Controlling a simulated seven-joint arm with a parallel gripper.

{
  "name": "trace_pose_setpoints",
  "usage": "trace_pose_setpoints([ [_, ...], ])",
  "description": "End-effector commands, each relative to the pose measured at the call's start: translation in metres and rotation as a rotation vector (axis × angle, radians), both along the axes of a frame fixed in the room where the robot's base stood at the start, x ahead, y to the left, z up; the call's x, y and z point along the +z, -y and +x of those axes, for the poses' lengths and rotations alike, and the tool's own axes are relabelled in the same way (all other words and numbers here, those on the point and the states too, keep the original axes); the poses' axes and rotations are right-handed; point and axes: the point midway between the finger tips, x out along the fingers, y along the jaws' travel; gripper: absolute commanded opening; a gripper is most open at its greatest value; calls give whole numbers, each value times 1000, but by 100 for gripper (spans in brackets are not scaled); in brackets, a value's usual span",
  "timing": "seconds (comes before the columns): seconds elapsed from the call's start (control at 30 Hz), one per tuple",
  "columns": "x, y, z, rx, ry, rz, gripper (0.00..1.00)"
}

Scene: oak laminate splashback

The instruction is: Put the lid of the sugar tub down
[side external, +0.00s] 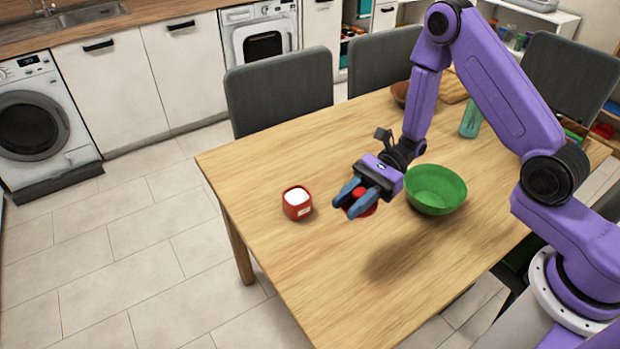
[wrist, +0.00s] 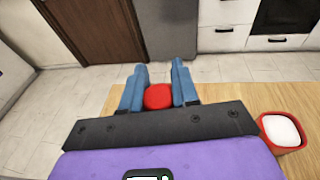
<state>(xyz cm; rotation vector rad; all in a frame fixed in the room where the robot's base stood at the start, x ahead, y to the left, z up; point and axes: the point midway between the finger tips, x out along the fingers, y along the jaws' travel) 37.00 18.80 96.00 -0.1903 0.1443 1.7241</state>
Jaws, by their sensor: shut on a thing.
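The sugar tub (side external: 297,209) is a small red tub with a pale label. It stands upright and uncovered on the table, with white sugar showing at its top. In the wrist view the tub (wrist: 290,146) is at the right edge. My gripper (side external: 350,203) is to the right of the tub in the side view, with its blue fingers shut on the red lid (side external: 371,209). The lid (wrist: 158,97) also shows between the fingers in the wrist view. The lid appears to be above the table, and the fingers hide part of it.
A green bowl (side external: 436,203) stands close to the right of my gripper. A green cup (side external: 470,122), a brown bowl (side external: 400,94) and a wooden board (side external: 453,88) are farther back. The table (side external: 330,270) is clear in front of the tub. Grey chairs (side external: 279,92) line the far side.

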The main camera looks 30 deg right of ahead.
Motion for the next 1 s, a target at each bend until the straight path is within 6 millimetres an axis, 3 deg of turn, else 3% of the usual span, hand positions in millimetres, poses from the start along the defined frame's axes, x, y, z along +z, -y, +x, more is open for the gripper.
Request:
trace_pose_setpoints([
  [0.2,-10,23,75,-388,1,20,0],
  [0.4,-18,60,128,-691,7,35,0],
  [0.67,-24,91,158,-882,16,43,0],
  [1.0,-44,85,204,-896,19,45,0],
])
